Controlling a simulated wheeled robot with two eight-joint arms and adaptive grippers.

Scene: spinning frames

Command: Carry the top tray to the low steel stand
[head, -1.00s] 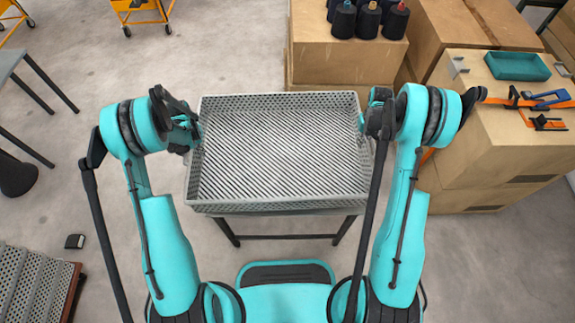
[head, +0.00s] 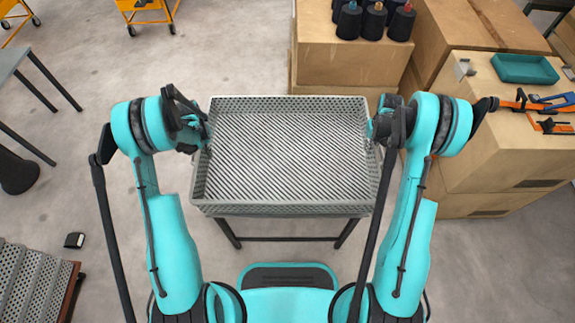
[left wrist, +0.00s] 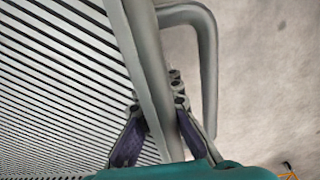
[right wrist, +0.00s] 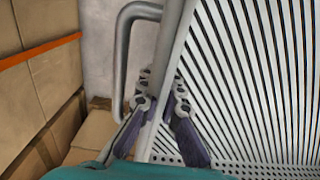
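The grey perforated metal tray (head: 290,160) is level in front of me, its floor empty. My left gripper (head: 196,132) is at its left side wall and my right gripper (head: 378,128) at its right side wall. In the left wrist view, the fingers (left wrist: 160,112) are shut on the wall's rim beside a tube handle. In the right wrist view, the fingers (right wrist: 160,105) also pinch the rim beside a handle. A dark-legged frame (head: 285,239) shows under the tray; contact between them is hidden. I cannot tell which piece is the low steel stand.
Cardboard boxes (head: 345,65) with dark spools (head: 373,22) stand behind the tray; more boxes (head: 505,165) stand at right. A grey table (head: 14,62) is at left. Perforated metal pieces (head: 30,280) lie at bottom left. Floor is clear between table and tray.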

